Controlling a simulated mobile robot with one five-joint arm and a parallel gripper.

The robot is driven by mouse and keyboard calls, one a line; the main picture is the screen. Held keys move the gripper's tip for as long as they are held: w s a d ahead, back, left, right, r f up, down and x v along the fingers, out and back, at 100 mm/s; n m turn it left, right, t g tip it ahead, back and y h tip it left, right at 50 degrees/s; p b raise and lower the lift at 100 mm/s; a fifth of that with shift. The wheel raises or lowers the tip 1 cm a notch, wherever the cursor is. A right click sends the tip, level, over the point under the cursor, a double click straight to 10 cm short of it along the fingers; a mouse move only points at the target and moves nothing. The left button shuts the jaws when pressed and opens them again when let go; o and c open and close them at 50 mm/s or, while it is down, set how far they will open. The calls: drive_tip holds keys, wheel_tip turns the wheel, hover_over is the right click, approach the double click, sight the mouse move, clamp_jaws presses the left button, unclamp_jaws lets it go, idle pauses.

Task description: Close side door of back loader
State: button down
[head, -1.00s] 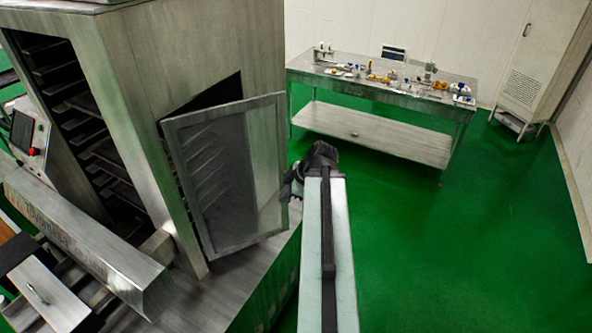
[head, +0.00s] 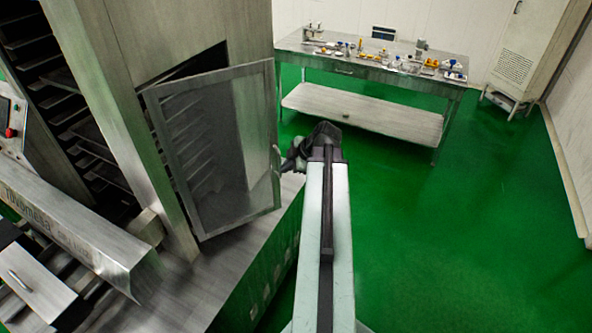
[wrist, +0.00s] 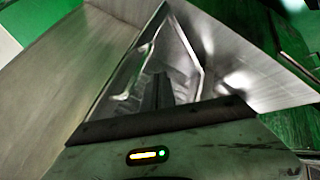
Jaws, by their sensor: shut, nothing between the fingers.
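The side door (head: 215,150) of the back loader (head: 185,35) is a grey-framed, see-through panel. In the head view it stands ajar, with a dark gap at its top left and tray ledges showing through it. My gripper (head: 288,163) is close beside the door's right edge, on its outer side, at about mid-height. My arm partly hides it, and I cannot tell whether it touches the door. The wrist view shows my gripper's shut, empty fingers (wrist: 162,92) in front of slanted grey metal surfaces. Which surface there is the door is unclear.
A steel table (head: 370,65) with several small items stands behind on the green floor. A tall cabinet (head: 530,50) is at the back right. The loader's base ledge (head: 235,250) lies below the door. The floor (head: 440,230) to the right is clear.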

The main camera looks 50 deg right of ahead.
drive_tip(key=shift+w+d+r, duration=0.1)
drive_tip(key=shift+w+d, duration=0.4)
drive_tip(key=shift+w, duration=0.2)
drive_tip(key=shift+w+d+r, duration=0.1)
drive_tip(key=shift+w+d, duration=0.35)
drive_tip(key=shift+w, duration=0.25)
